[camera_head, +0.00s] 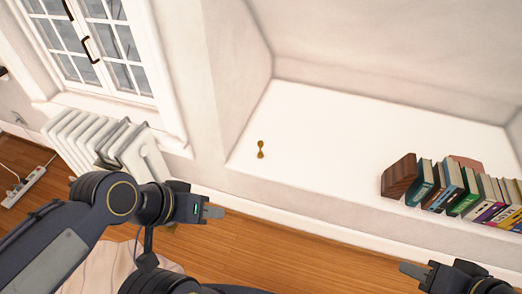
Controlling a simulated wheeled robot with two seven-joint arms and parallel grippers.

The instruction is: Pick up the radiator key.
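The radiator key (260,149) is a small brass-coloured piece with a narrow waist. It rests on the white ledge (330,125) near its left end. My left gripper (217,212) is below and to the left of the key in the picture, apart from it, with nothing seen between its fingers. My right gripper (408,270) shows at the lower right edge, far from the key. The finger gap of each gripper cannot be made out.
A row of books (465,192) with a wooden bookend (398,176) stands at the ledge's right. A white radiator (105,143) is under the window (95,45) at left. A power strip (24,187) lies on the wooden floor. The ledge between key and books is clear.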

